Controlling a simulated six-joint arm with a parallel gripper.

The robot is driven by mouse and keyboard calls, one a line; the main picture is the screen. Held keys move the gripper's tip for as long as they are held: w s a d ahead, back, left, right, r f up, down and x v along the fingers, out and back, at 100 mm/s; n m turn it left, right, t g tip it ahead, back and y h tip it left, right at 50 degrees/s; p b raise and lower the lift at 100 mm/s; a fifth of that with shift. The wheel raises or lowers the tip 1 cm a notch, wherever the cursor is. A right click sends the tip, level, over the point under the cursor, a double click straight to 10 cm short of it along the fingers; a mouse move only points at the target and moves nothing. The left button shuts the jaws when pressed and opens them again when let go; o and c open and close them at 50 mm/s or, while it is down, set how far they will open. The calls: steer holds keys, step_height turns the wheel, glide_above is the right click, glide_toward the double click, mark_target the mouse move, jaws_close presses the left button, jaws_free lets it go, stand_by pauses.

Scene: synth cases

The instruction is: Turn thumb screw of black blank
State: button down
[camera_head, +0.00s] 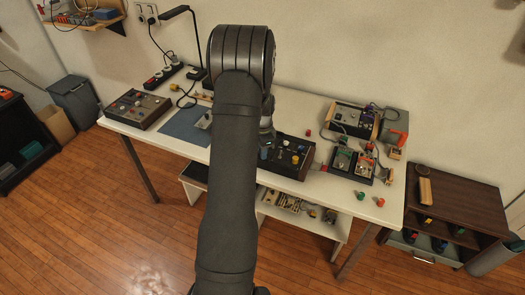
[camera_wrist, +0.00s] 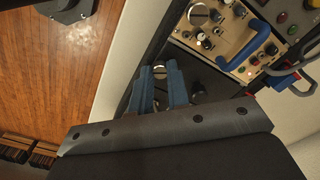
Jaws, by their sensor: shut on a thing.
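The black blank (camera_wrist: 205,77) is a plain dark panel in the wrist view, beside a tan panel. A silvery round thumb screw (camera_wrist: 160,71) sits at its left side. My gripper (camera_wrist: 161,76) has two blue fingers, one on each side of this screw, and is shut on it. Another silvery round part (camera_wrist: 197,96) shows farther right, partly hidden near my gripper. In the head view my arm covers much of the work spot, and the dark case (camera_head: 290,157) on the table shows just right of it.
The tan panel (camera_wrist: 224,41) carries knobs, a lit button and a blue handle (camera_wrist: 251,45) close to my fingers. The white table (camera_head: 350,201) also bears other cases, a blue mat (camera_head: 184,124) and loose coloured pieces. Its front right part is fairly clear.

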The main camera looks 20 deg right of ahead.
steer(key=c, duration=1.3)
jaws_free()
steer(key=shift+c, duration=0.2)
step_height(320, 180, up, 18)
steer(key=shift+f, duration=0.25)
steer(key=shift+f, duration=0.1)
step_height(320, 180, down, 17)
steer(key=shift+f, duration=0.15)
